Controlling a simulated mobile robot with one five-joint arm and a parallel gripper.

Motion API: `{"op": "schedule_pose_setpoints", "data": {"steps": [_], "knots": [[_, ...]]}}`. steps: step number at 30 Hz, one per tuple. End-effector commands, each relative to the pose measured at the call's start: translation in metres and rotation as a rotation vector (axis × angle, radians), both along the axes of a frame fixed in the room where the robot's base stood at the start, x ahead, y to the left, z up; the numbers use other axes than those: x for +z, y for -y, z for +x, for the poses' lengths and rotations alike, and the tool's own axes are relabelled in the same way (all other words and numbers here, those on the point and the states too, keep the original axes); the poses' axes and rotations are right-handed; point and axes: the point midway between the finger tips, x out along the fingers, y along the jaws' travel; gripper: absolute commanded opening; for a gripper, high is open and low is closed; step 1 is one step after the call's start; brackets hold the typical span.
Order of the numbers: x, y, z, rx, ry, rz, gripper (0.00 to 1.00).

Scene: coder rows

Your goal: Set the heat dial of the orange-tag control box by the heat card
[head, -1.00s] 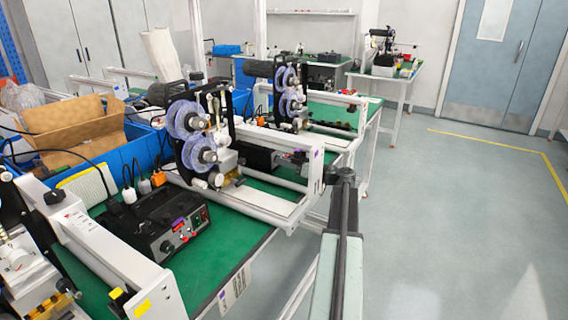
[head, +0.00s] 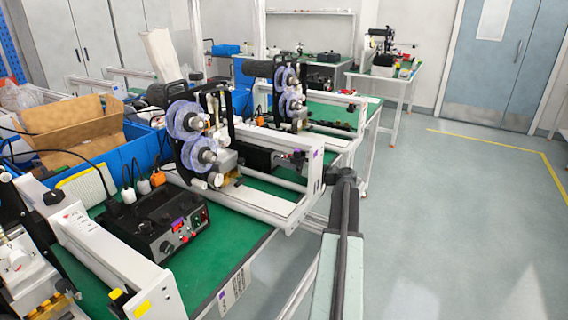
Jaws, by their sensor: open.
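A black control box (head: 150,222) stands on the near green bench, left of centre. Its front has a round dial (head: 166,246), red buttons and a small lit display. A purple patch shows at the front of its top; I see no clear orange tag on it. A small white card (head: 235,290) with print and a purple mark hangs at the bench's front edge; its print is too small to read. A second dark box (head: 262,157) sits farther back behind a white rail, its tag unclear. My arm (head: 340,250) rises at bottom centre; its gripper is not visible.
Winding machines with clear purple-blue reels (head: 186,120) stand along the benches. A white beam (head: 110,255) flanks the near box on the left. A blue bin (head: 125,155) with cardboard lies behind. The floor (head: 450,220) on the right is clear, with a yellow line.

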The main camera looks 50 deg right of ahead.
Motion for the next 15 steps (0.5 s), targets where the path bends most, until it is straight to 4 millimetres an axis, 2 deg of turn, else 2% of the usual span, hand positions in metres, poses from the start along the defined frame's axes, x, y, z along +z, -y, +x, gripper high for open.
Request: {"op": "schedule_pose_setpoints", "data": {"steps": [9, 15], "knots": [[0.002, 0.011, -0.059, -0.004, 0.001, 0.000, 0.48], [0.002, 0.014, -0.074, -0.001, 0.001, 0.000, 0.48]]}}
